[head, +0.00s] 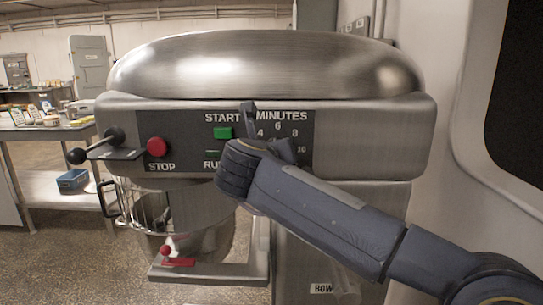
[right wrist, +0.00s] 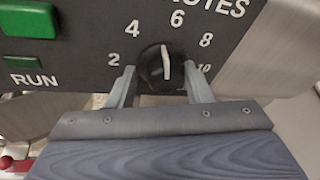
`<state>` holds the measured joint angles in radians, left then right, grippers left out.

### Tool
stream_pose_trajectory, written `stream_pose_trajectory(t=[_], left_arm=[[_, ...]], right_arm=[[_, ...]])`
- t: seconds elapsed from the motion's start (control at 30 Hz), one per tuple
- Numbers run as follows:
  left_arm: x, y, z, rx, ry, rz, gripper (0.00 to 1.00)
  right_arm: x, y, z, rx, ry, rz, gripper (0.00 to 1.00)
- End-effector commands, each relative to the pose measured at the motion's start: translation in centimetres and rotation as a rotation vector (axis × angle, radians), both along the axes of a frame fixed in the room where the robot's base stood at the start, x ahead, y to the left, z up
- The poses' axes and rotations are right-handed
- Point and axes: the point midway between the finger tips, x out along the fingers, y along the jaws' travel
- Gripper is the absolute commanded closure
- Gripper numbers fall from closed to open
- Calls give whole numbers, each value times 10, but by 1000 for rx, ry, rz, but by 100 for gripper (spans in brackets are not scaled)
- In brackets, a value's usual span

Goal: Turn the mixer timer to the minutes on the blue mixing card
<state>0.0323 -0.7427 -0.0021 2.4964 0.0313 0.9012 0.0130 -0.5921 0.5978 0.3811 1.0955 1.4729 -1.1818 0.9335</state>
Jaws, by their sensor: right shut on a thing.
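The mixer timer knob (right wrist: 153,66) is a round black dial with a white pointer line, ringed by 2, 4, 6, 8 and 10. The line's upper end points between 4 and 6, nearer 6. My right gripper (right wrist: 162,82) is shut on the knob, one finger on each side. In the head view the right gripper (head: 265,138) is at the control panel (head: 190,122) and hides the knob. The blue mixing card is not seen in either view. My left gripper is not in view.
The steel mixer (head: 265,65) fills the middle, with a green start button (head: 223,132), red stop button (head: 156,147) and black-knobbed lever (head: 100,145) left of the dial. Its bowl (head: 200,235) hangs below. A table with goods stands far left; a wall is close right.

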Motion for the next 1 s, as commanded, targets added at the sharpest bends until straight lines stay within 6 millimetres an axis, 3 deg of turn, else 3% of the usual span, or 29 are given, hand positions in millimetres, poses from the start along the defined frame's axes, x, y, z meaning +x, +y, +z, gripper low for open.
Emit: stream_pose_trajectory(t=[0.03, 0.4, 0.9, 0.93, 1.0], left_arm=[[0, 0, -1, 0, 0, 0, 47], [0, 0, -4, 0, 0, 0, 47], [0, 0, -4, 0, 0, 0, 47], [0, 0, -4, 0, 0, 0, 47], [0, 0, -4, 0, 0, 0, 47]], right_arm=[[1, -8, 4, 31, -7, -20, 77], [1, -10, 3, 169, -4, -22, 77], [2, -10, 1, 184, 0, -21, 77], [2, -10, 1, 184, 1, -22, 53], [2, -10, 0, 183, 1, -21, 44]])
